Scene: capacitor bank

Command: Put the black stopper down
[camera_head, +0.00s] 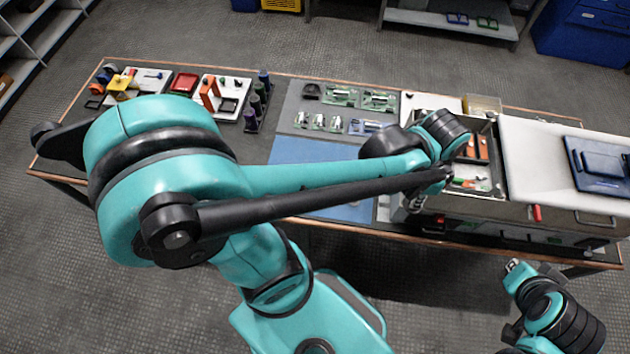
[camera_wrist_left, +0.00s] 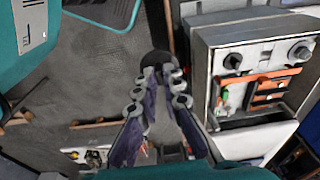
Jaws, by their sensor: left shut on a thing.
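The black stopper (camera_wrist_left: 157,61) is a dark round piece at the fingertips of my left gripper (camera_wrist_left: 160,80) in the left wrist view. The fingers are shut on it, and grey floor shows behind it. In the head view my left gripper (camera_head: 415,203) is mostly hidden by its own arm, near the front left corner of the metal cabinet (camera_head: 470,208). The stopper cannot be made out there. My right gripper (camera_head: 513,267) is low at the right, in front of the bench; its fingers are too small to read.
The open cabinet (camera_wrist_left: 222,60) holds orange bars (camera_wrist_left: 268,87) and has two round knobs on top. A blue mat (camera_head: 305,152) and several green-and-silver parts (camera_head: 335,122) lie on the bench. A dark blue case (camera_head: 600,165) rests on the white top at right.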

